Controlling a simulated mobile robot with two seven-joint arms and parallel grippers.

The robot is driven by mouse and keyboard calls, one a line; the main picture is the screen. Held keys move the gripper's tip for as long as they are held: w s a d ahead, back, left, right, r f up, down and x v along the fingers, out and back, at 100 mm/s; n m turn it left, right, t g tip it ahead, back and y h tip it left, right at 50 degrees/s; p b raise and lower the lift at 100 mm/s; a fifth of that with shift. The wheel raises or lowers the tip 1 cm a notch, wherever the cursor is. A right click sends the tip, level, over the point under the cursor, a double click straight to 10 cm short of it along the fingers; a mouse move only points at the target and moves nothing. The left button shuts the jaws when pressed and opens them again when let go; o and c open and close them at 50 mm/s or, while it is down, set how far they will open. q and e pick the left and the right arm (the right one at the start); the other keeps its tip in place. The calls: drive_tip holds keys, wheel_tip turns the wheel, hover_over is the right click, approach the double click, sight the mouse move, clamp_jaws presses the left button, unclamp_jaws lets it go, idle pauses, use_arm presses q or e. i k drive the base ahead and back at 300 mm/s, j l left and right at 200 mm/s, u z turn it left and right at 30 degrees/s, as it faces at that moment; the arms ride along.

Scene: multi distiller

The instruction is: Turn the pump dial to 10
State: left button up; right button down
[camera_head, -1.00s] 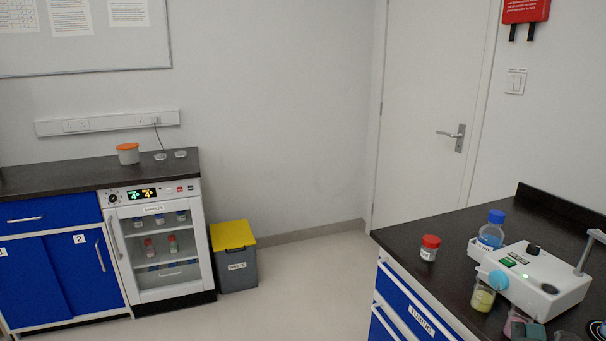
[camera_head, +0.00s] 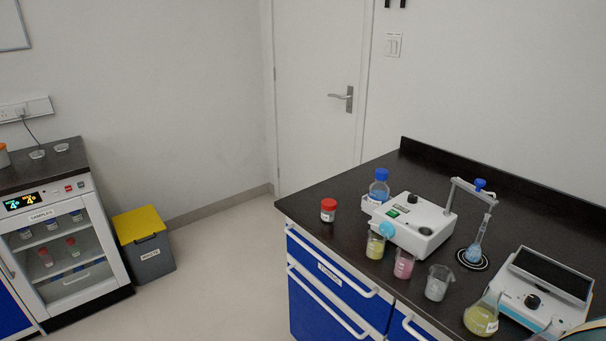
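A white pump-like device (camera_head: 413,225) stands on the dark bench top at the right. A small black dial (camera_head: 411,199) sits on its top, beside a green-lit switch (camera_head: 393,213). The dial's setting is too small to read. A light-blue round part (camera_head: 387,230) is at the device's front left corner. Another white instrument (camera_head: 540,290) with a black knob (camera_head: 533,301) stands at the lower right. Neither gripper is in view. A dark curved shape at the bottom right corner cannot be identified.
The dark bench (camera_head: 315,188) holds a blue-capped bottle (camera_head: 379,186), a red-capped jar (camera_head: 328,210), several beakers and flasks, and a stand with a flask (camera_head: 475,249). Open floor lies left of the bench, with a yellow-lidded waste bin (camera_head: 146,252) and a sample fridge (camera_head: 58,240).

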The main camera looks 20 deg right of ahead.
sight(412, 198)
drive_tip(key=z, duration=1)
